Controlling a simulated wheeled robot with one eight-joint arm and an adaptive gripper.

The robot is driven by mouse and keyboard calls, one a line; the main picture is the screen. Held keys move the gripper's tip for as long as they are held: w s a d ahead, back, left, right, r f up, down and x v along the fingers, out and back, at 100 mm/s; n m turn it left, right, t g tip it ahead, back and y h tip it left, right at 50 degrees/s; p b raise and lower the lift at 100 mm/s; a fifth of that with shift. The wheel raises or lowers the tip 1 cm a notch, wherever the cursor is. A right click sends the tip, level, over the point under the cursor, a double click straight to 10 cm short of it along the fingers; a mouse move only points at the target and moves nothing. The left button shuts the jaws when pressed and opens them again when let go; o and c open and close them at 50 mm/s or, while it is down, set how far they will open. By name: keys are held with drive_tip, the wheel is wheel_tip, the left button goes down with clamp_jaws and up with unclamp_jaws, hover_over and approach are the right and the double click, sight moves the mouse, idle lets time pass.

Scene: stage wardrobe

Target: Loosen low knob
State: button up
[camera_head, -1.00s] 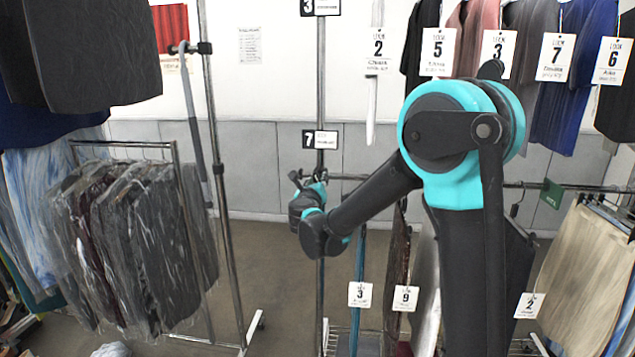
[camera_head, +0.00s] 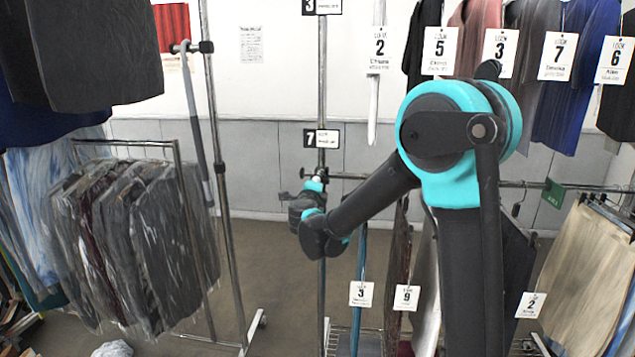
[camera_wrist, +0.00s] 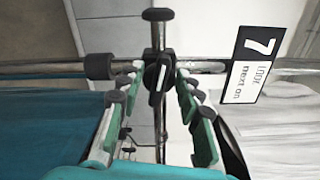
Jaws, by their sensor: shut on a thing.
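The low knob (camera_wrist: 157,78) is a small dark winged knob at the clamp where a cross bar meets the chrome upright (camera_wrist: 70,67), seen sideways in the wrist view. My gripper (camera_wrist: 158,76), with green-backed, dark-padded fingers, is shut on the knob, one finger on each side of it. In the head view my gripper (camera_head: 303,196) is at the upright (camera_head: 321,100), just below the number 7 tag (camera_head: 321,139); the knob itself is hidden there by my gripper. The tag also shows in the wrist view (camera_wrist: 248,65).
Plastic-covered dark garments (camera_head: 130,240) hang on a rack at the left. Numbered garments hang at the upper right (camera_head: 565,75), and more hang low, with a beige one (camera_head: 575,270) at the right. Open floor (camera_head: 270,260) lies between the left rack and the upright.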

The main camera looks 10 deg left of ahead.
drive_tip(key=shift+n, duration=1.2)
drive_tip(key=shift+f, duration=0.1)
drive_tip(key=o, duration=1.1)
drive_tip(key=shift+o, duration=0.2)
drive_tip(key=s, duration=1.2)
drive_tip(key=shift+a, duration=0.25)
